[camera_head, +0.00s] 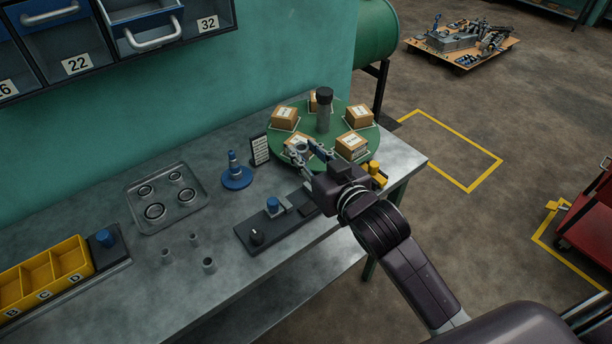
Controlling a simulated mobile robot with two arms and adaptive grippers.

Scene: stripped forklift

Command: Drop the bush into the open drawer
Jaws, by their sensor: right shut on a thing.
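My right gripper (310,152) reaches in from the lower right over the green round turntable (306,128). Its fingers are shut on a small grey ring-shaped part, which looks like the bush (301,148); the fingers partly hide it. Several similar short grey cylinders (209,265) stand on the bench. The open drawer (141,18) is in the cabinet at the top left, pulled out with its grey handle in front, near the label 32. The picture's top edge cuts it off. My left gripper is not in view.
Cardboard boxes (285,118) and a dark-capped cylinder (323,110) stand on the turntable. A tray of rings (167,197), a blue cone-like stand (236,172), a black control strip (277,222) and a yellow bin (45,277) are on the bench.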

